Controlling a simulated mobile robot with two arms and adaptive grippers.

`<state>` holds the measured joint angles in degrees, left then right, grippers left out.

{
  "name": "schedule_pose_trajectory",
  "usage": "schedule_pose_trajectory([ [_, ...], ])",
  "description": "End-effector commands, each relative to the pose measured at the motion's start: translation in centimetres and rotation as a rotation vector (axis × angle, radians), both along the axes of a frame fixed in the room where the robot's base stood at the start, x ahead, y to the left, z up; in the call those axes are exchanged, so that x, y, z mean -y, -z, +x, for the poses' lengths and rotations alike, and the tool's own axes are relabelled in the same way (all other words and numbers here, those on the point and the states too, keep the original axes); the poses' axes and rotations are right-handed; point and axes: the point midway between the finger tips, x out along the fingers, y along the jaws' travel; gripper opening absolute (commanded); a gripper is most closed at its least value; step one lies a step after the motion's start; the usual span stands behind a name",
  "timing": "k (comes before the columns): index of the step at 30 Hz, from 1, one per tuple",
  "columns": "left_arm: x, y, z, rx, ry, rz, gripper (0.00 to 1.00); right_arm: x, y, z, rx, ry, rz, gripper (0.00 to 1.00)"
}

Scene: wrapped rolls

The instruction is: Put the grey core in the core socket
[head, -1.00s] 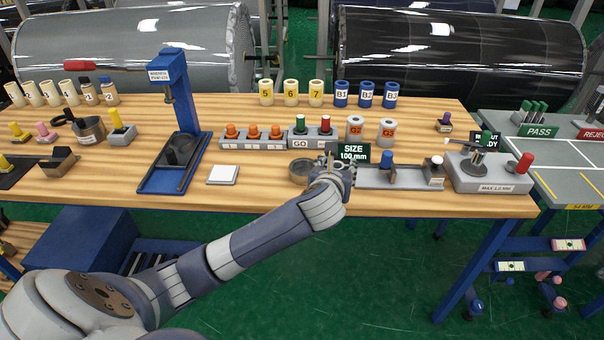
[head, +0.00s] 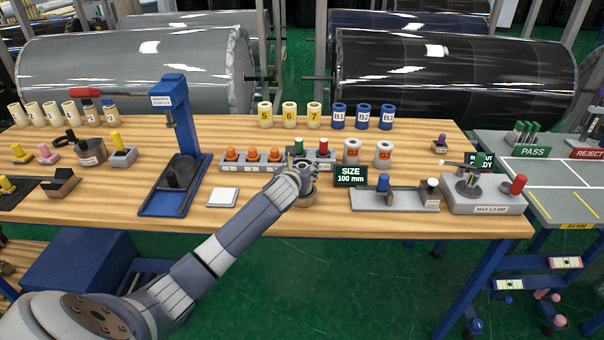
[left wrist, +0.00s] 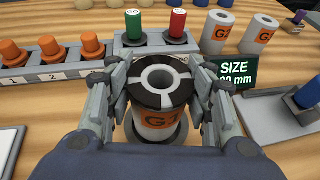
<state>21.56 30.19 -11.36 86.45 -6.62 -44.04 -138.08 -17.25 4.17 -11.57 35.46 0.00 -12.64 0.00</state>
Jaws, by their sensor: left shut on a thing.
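My left gripper (head: 307,178) is shut on the grey core (left wrist: 157,122), which carries an orange G1 label. In the left wrist view the core stands between the two fingers, with its hollow top facing the camera and a black ring with pale marks around the hole. The core's lower end is hidden by my gripper body. My right gripper is not in view.
The SIZE display (head: 350,174) stands close on the right. Cores G2 (head: 352,152) and G3 (head: 383,154) stand behind it. A white pad (head: 222,197) lies left.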

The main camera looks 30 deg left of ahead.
Motion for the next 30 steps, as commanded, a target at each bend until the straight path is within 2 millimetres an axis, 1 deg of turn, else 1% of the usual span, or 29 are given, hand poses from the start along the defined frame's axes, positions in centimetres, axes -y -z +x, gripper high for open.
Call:
schedule_pose_trajectory([
  [1, 0.2, 1.7, -0.3, -0.02, -0.004, -0.012, 0.16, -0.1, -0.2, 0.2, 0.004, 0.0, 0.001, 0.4],
  [2, 0.2, 2.1, -0.3, -0.021, -0.003, -0.011, 0.16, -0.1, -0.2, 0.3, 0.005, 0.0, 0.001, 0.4],
  [3, 0.2, 2.5, -0.3, -0.025, -0.003, -0.011, 0.12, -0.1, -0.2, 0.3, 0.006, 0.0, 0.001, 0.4],
  [4, 0.2, 2.7, -0.4, -0.027, -0.003, -0.011, 0.12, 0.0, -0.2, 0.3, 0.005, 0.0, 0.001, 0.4],
  [5, 0.2, 2.8, -0.4, -0.028, -0.003, -0.011, 0.06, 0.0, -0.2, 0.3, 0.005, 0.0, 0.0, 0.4],
  [8, 0.3, 3.1, -0.5, -0.032, -0.003, -0.014, 0.06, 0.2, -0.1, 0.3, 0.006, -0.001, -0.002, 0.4],
  [9, 0.4, 3.1, -0.5, -0.033, -0.002, -0.015, 0.0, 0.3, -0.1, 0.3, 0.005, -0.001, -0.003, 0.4],
  [10, 0.4, 3.3, -0.5, -0.036, -0.003, -0.015, 0.51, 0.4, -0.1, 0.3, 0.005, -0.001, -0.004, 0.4],
  [11, 0.5, 3.3, -0.5, -0.034, -0.002, -0.016, 0.57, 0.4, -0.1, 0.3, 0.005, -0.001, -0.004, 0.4],
  [12, 0.4, 3.2, -0.5, -0.034, -0.002, -0.015, 0.67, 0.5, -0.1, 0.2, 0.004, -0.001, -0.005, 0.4],
  [13, 0.4, 3.1, -0.5, -0.032, -0.002, -0.014, 0.68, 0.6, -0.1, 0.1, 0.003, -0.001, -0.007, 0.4],
  [23, 0.2, 2.4, -0.3, -0.02, -0.001, -0.008, 0.68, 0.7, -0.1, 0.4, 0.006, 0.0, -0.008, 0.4],
  [26, 0.3, 2.2, -0.6, -0.02, -0.002, -0.007, 0.68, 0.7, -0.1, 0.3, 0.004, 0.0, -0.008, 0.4],
  [30, 0.6, 1.6, -1.8, -0.018, -0.001, -0.004, 0.68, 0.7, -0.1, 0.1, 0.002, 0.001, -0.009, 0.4],
])
